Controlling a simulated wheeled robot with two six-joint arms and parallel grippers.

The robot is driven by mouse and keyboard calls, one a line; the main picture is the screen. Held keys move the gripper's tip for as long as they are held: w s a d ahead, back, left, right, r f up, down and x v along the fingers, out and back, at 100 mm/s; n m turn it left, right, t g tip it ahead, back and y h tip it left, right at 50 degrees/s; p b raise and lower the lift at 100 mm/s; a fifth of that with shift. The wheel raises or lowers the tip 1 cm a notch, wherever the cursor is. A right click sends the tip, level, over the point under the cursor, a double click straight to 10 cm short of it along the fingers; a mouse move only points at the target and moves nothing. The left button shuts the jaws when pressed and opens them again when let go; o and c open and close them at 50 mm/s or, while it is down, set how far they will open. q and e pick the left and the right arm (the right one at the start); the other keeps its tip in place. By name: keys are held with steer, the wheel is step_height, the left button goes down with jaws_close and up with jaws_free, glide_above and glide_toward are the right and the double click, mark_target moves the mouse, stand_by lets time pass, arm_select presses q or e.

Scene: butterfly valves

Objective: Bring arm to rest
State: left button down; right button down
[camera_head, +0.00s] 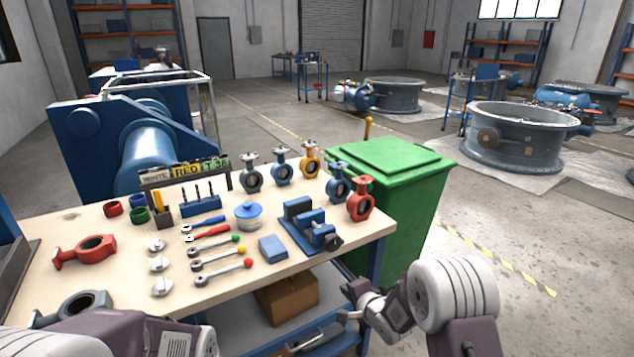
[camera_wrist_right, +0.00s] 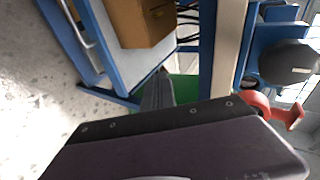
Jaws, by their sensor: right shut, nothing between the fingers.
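My right gripper (camera_head: 346,315) is low at the front right of the workbench (camera_head: 352,243), beside its front edge and below the top. It is shut and empty, apart from the valves and tools. In the right wrist view, its dark fingers (camera_wrist_right: 158,92) are together, with the bench's blue frame and lower shelf behind them. Part of my left arm (camera_head: 130,335) shows at the bottom left over the bench's near edge; its gripper is not in view.
The bench holds several butterfly valves, including a red one (camera_head: 361,199), plus wrenches and a blue vise (camera_head: 310,228). A cardboard box (camera_head: 287,297) sits on the lower shelf. A green bin (camera_head: 392,185) stands behind the bench's right end.

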steer(key=s+d+r+n+g+h, duration=0.1)
steer(key=s+d+r+n+h, duration=0.15)
steer(key=s+d, duration=0.2)
steer(key=s+d+r+n+g+h, duration=0.1)
steer(key=s+d+r, duration=0.25)
steer(key=s, duration=0.25)
steer(key=s+d+f+n+g, duration=0.1)
steer(key=s+f+n+g, duration=0.25)
steer(key=s, duration=0.65)
steer(key=s+f+n+g, duration=0.2)
steer(key=s+n+g, duration=0.25)
steer(key=s, duration=0.55)
step_height(320, 180, up, 23)
steer(key=p, duration=2.3)
steer(key=shift+w+n, duration=0.2)
steer(key=shift+n, duration=0.15)
